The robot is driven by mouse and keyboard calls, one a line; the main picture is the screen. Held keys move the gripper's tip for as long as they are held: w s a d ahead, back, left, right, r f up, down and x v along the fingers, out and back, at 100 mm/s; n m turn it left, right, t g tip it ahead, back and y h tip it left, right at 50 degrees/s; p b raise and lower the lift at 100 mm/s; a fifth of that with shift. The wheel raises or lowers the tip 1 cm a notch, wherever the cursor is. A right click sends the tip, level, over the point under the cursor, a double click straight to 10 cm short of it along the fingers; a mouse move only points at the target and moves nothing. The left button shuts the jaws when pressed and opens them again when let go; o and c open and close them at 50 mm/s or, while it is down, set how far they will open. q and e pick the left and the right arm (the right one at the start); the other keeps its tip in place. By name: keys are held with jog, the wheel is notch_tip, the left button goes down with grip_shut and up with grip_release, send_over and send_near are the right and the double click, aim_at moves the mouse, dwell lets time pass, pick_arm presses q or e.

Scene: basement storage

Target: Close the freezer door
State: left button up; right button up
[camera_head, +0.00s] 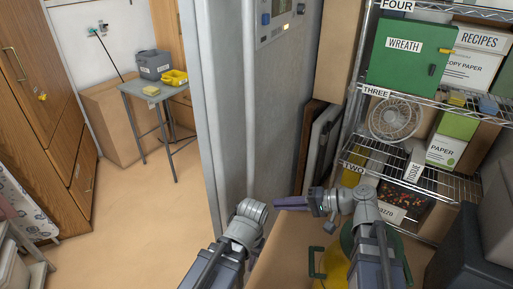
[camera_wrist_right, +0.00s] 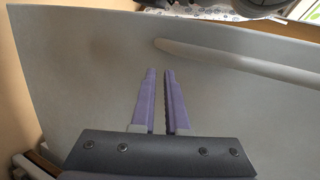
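The freezer door (camera_head: 222,100) is a tall grey panel in the middle of the head view. A long vertical handle (camera_head: 249,95) runs down it, and a control panel with a small display (camera_head: 281,14) is at the top. My right gripper (camera_head: 281,202) has purple fingers pointing left, near the lower part of the door. In the right wrist view the grey door face (camera_wrist_right: 90,70) fills most of the picture, with its bar handle (camera_wrist_right: 235,62) at upper right. There the right gripper (camera_wrist_right: 159,72) shows a narrow gap and nothing between its fingers.
Wooden cabinets (camera_head: 40,110) line the left. A small table (camera_head: 150,90) holds a grey box and yellow basket. The floor (camera_head: 130,220) between is clear.

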jog(key=w+d+r+t+y, duration=0.1)
jog(key=r, duration=0.2)
jog(key=w+d+r+m+t+y+p, duration=0.1)
jog(key=d+r, duration=0.1)
jog(key=r, duration=0.1)
jog(key=w+d+r+t+y, duration=0.1)
jog(key=d+r, duration=0.1)
jog(key=r, duration=0.1)
jog(key=shift+d+r+m, duration=0.1)
jog(key=shift+r+m, duration=0.3)
grip_shut()
jog(key=x, duration=1.4)
jog(key=shift+r, duration=0.15)
